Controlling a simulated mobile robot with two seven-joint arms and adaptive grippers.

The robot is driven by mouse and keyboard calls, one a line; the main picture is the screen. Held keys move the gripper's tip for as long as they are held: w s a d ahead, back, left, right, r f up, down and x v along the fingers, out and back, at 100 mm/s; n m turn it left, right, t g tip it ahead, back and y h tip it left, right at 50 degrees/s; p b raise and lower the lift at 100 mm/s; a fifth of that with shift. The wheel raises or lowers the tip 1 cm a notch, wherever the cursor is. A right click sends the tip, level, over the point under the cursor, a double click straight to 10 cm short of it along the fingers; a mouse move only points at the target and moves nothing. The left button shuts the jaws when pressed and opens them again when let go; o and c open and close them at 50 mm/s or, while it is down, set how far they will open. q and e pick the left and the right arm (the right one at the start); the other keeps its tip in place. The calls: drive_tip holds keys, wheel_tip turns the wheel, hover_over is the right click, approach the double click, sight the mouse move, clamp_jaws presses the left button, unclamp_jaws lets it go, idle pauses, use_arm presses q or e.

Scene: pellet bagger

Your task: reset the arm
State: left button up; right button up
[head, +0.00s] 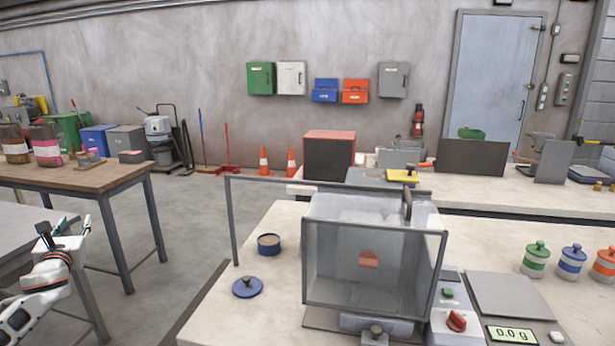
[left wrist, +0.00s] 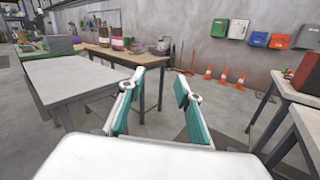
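My left gripper (head: 58,230) is at the left edge of the head view, beside the grey table and well left of the bagging machine. In the left wrist view its two teal-padded fingers (left wrist: 160,84) stand apart with nothing between them, so it is open and empty. Part of my white left arm shows below it in the head view. My right gripper is in neither view. The pellet bagger (head: 372,262), a clear-fronted box with a reddish patch on its front, stands on the pale bench.
An open blue tin (head: 269,244) and a blue lid (head: 247,287) lie left of the bagger. A scale (head: 505,295) reading 0.0 g and green, blue and orange lidded jars (head: 571,262) stand right. A grey table (left wrist: 85,75) lies near my left gripper. Open floor separates the tables.

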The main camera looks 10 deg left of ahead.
use_arm(q)
drive_tip(key=w+d+f+n+t+h, duration=0.1)
drive_tip(key=w+d+n+h, duration=0.15)
drive_tip(key=n, duration=0.85)
drive_tip(key=w+d+f+n+t+h, duration=0.1)
drive_tip(key=d+f+n+h, duration=0.2)
drive_tip(key=n, duration=0.8)
drive_tip(key=s+d+f+g+h, duration=0.15)
drive_tip(key=s+d+f, duration=0.25)
drive_tip(key=d+f, duration=0.5)
drive_tip(key=s+d+f+g+h, duration=0.15)
drive_tip(key=s+d+f, duration=0.25)
drive_tip(key=d+f, duration=0.5)
drive_tip(key=s+d+f+g+h, duration=0.15)
drive_tip(key=s+d+f, duration=0.25)
drive_tip(key=d+f, duration=0.5)
drive_tip(key=s+d+f+n+g+h, duration=0.1)
drive_tip(key=s+d+f, duration=0.3)
drive_tip(key=s+d, duration=0.7)
drive_tip(key=s+d+f+n+g+h, duration=0.1)
drive_tip(key=s+d+f+n+h, duration=0.1)
drive_tip(key=s+d, duration=0.9)
wheel_tip(320, 180, down, 3)
drive_tip(key=shift+d+r+n+h, duration=0.25)
drive_tip(key=shift+d+n, duration=0.25)
drive_tip(key=shift+d, duration=0.35)
